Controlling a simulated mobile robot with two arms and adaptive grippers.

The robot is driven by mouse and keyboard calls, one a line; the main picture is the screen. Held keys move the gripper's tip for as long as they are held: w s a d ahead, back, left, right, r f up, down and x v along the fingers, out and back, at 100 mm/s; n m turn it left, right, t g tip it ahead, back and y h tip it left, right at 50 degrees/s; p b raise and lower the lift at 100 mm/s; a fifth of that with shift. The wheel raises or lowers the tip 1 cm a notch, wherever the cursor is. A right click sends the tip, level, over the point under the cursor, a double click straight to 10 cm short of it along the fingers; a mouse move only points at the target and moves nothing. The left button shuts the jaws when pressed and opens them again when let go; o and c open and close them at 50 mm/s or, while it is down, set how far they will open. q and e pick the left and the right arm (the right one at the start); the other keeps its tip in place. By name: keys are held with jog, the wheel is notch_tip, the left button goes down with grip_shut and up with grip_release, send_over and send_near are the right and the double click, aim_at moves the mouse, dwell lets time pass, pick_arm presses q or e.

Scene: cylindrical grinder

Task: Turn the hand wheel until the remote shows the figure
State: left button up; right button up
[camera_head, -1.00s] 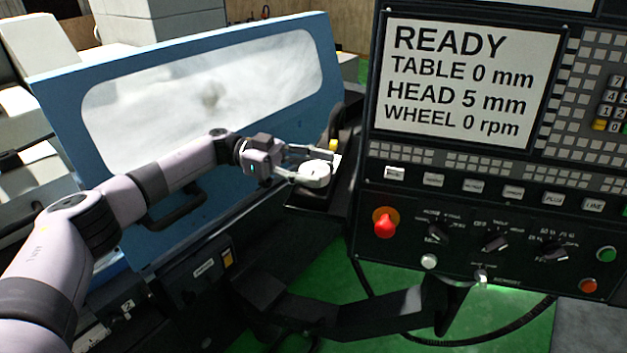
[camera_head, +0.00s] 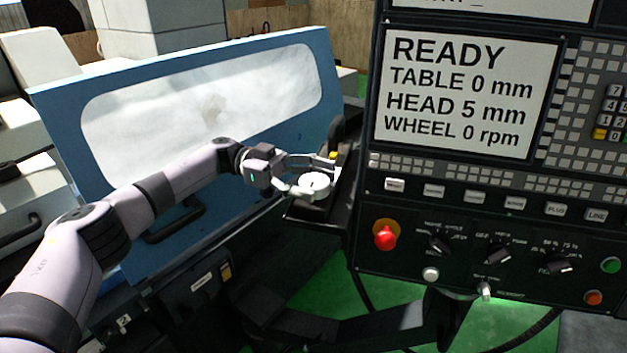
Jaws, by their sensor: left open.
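The hand wheel (camera_head: 315,184) is a small white disc on the dark remote (camera_head: 322,216), which sits on a ledge left of the control panel. My left gripper (camera_head: 318,174) is open at the wheel, with one finger above its far side and the other by its near left edge. I cannot tell whether the fingers touch it. A yellow part (camera_head: 334,155) shows just behind the far finger. Any figure on the remote is too small to read. My right gripper is not in view.
The control panel's screen (camera_head: 455,90) reads READY, TABLE 0 mm, HEAD 5 mm, WHEEL 0 rpm. A red emergency button (camera_head: 385,237) and several knobs sit below it. The blue door (camera_head: 190,110) with a window and a black handle (camera_head: 176,222) stands behind my arm.

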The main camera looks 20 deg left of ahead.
aim_at(301, 177)
pick_arm(q)
jog(key=shift+a, duration=0.15)
jog(key=shift+w+a, duration=0.2)
jog(key=shift+a, duration=1)
jog(key=shift+w+a, duration=0.2)
jog(key=shift+a, duration=0.95)
jog(key=shift+w+a, duration=0.2)
jog(key=shift+a, duration=1)
jog(key=shift+f, duration=0.1)
